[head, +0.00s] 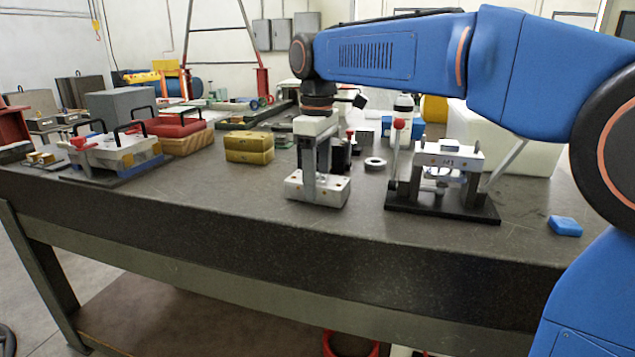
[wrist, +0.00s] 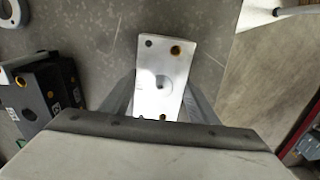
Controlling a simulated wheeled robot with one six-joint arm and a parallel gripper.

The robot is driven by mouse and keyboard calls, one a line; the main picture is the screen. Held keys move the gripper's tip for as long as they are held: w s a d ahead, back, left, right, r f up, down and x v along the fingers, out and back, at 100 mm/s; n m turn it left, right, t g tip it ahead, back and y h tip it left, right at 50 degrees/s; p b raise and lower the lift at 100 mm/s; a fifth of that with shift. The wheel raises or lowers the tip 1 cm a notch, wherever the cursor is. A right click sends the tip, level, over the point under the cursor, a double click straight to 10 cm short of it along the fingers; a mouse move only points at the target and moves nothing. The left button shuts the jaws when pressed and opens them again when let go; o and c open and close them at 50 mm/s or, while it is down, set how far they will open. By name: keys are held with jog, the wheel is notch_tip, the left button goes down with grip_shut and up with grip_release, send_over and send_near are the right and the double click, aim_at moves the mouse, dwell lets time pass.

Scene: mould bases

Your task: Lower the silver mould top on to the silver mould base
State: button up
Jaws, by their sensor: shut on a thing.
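My gripper (head: 317,172) points down over the table, shut on a silver block with round holes (head: 318,190), which I take to be the silver mould top. In the wrist view the block (wrist: 164,75) lies between the fingers and shows brass-coloured holes and a central dimple. It is low by the tabletop; I cannot tell whether it touches. To its right, apart from it, a silver marked block (head: 447,155) sits raised on a black stand (head: 441,205) with posts. I cannot tell for certain whether this is the silver mould base.
Yellow blocks (head: 249,148) stand left of my gripper. A black block (wrist: 45,95) and a metal ring (head: 375,163) are close by. Silver (head: 115,152) and red (head: 178,126) blocks with black handles stand farther left. A blue block (head: 565,226) lies right. The front table strip is clear.

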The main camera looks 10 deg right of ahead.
jog(key=shift+r, duration=0.3)
jog(key=shift+r, duration=0.35)
jog(key=shift+r, duration=0.35)
jog(key=shift+r, duration=0.25)
